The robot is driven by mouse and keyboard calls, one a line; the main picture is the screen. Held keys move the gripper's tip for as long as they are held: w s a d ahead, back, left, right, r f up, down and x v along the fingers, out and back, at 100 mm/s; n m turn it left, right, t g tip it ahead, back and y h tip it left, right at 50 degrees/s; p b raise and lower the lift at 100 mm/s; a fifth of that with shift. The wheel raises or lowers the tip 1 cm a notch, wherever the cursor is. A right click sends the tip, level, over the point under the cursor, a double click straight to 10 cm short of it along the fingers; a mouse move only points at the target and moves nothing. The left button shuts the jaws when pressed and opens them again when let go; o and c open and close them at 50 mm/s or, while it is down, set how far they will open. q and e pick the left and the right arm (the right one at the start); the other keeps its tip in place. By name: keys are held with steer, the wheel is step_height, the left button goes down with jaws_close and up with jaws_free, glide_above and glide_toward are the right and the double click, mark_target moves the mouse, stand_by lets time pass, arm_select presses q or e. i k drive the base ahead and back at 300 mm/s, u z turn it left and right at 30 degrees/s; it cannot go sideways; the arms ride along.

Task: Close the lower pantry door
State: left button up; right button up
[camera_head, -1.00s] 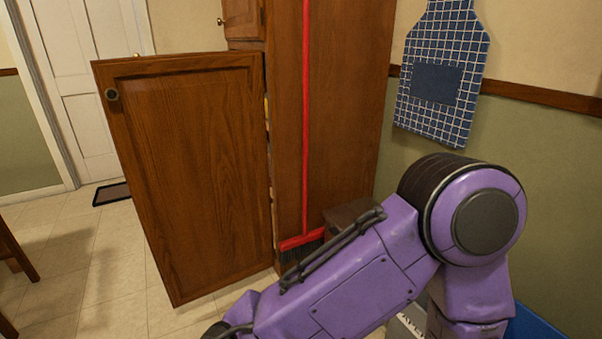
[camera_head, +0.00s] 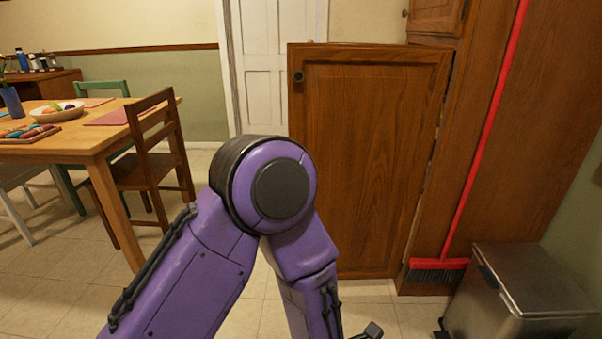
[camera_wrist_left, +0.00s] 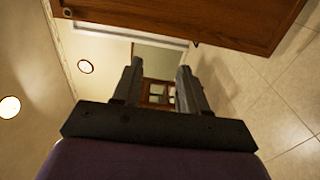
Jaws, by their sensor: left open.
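The lower pantry door (camera_head: 365,165) is a brown wooden panel standing open, swung out to the left of the pantry cabinet (camera_head: 520,150). Its round dark knob (camera_head: 298,76) is near the top left corner. A wooden panel with a knob, apparently this door, crosses the top of the left wrist view (camera_wrist_left: 220,18). My left gripper (camera_wrist_left: 158,82) is open and empty, with its two fingers apart and no contact with the door visible. In the head view my left arm stands in front of the door's lower left, and its gripper is mostly below the frame. My right gripper is not in view.
A red broom (camera_head: 482,140) leans against the cabinet, right of the door gap. A metal bin (camera_head: 525,285) stands at the lower right. A table (camera_head: 85,145) and wooden chair (camera_head: 150,170) are at the left. Tiled floor (camera_head: 190,260) is clear between chair and door.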

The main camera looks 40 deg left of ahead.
mark_target(367, 115)
steer(key=u, duration=0.05)
steer(key=i, duration=1)
